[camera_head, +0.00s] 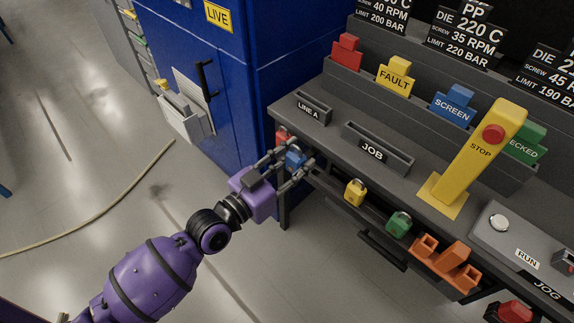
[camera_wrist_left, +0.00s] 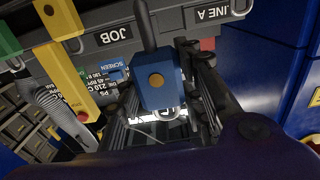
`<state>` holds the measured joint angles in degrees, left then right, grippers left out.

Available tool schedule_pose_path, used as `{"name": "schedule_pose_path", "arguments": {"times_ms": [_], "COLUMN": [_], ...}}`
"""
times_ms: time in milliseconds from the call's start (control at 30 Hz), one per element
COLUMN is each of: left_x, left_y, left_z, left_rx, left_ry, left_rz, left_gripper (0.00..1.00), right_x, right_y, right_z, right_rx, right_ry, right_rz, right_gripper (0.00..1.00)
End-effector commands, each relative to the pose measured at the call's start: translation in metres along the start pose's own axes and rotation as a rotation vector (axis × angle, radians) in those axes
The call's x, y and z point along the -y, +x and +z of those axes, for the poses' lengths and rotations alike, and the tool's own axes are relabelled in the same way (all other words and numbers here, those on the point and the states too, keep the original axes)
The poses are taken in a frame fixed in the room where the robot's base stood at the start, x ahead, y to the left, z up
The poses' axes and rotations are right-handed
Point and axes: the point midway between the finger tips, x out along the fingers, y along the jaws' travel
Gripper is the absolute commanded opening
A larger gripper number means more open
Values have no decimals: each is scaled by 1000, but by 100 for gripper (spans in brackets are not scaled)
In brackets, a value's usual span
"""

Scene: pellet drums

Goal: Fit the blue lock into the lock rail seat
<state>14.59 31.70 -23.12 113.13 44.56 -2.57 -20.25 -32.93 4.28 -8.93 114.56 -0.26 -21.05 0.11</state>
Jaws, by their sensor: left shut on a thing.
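The blue lock (camera_head: 295,157) is between the fingers of my left gripper (camera_head: 290,163), which is shut on it at the left end of the bench's front edge. In the left wrist view the blue lock (camera_wrist_left: 160,85) fills the space between the fingers, with a metal loop at its lower end. The lock rail (camera_head: 325,183) runs under the bench's front edge. A red lock (camera_head: 281,137), a yellow lock (camera_head: 355,191) and a green lock (camera_head: 398,223) are along it. The seat by the blue lock is hidden by the gripper; I cannot tell whether they touch. My right gripper is not in view.
The dark bench (camera_head: 335,165) carries the LINE A (camera_head: 311,110) and JOB (camera_head: 374,154) holders. A yellow STOP post (camera_head: 478,155) stands to the right. An orange bracket (camera_head: 445,262) juts from the front edge. A blue cabinet (camera_head: 235,75) stands close behind my gripper. The left floor is mostly open.

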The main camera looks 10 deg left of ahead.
Motion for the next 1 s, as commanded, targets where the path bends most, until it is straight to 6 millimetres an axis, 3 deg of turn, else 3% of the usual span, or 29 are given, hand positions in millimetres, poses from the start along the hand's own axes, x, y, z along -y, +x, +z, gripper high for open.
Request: {"name": "schedule_pose_path", "arguments": {"times_ms": [700,800,1000], "left_x": [-1,-1,-1], "left_y": [86,85,85], "left_z": [11,25,34], "left_rx": [-1,4,2], "left_ry": [-2,-3,-2], "left_rz": [1,1,1], "left_gripper": [4,4,4], "right_x": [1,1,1], "right_y": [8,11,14], "right_z": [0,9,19], "right_rx": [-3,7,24], "right_ry": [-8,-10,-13], "right_rz": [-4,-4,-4], "right_gripper": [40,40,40]}}
